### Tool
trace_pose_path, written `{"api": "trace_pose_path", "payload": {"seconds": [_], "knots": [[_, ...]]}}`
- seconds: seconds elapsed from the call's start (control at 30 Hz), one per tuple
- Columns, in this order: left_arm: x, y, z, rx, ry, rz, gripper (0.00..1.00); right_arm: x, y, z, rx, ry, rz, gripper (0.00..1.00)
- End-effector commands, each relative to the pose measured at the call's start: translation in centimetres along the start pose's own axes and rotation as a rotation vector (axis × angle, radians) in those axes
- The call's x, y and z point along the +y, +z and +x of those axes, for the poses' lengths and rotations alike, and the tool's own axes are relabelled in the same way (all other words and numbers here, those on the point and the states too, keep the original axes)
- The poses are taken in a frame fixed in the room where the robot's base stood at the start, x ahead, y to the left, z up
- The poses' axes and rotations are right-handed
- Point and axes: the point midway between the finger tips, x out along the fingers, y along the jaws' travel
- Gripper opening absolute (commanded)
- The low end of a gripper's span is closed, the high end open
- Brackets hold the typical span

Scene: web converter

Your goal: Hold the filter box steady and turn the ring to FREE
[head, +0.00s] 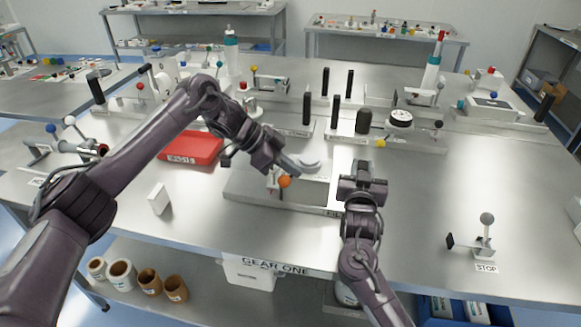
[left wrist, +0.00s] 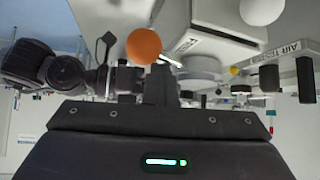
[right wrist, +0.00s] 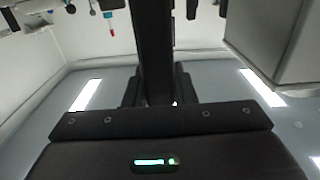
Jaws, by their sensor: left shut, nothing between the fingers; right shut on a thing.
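The filter box (head: 312,192) is a pale block on a grey base plate near the front middle of the table. A light round ring (head: 309,165) lies on its top, with an orange ball knob (head: 284,181) at its left; the knob shows large in the left wrist view (left wrist: 143,46). My left gripper (head: 284,164) is shut and empty, close above the knob, beside the ring. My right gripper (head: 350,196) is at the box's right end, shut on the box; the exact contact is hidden. A pale block fills the upper right of the right wrist view. I cannot read the ring's setting.
A red tray (head: 192,148) and a small white block (head: 158,199) lie to the left. Black posts and a gauge (head: 400,118) stand behind the box. A small lever stand (head: 483,245) marked STOP is at front right.

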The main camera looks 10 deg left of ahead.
Motion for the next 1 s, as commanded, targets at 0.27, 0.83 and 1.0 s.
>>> {"api": "trace_pose_path", "payload": {"seconds": [0.27, 0.83, 1.0], "knots": [[1.1, -0.6, 0.5, -0.008, -0.008, -0.004, 0.0, 0.2, 1.2, -0.2, -0.021, 0.003, -0.007, 0.0], [-0.6, -4.0, -5.5, 0.001, -0.008, 0.001, 0.0, 0.1, 1.2, -0.2, -0.022, 0.002, -0.005, 0.0], [-1.5, -4.2, -7.1, 0.0, -0.004, 0.003, 0.0, 0.1, 1.2, -0.2, -0.022, 0.002, -0.005, 0.0]]}}
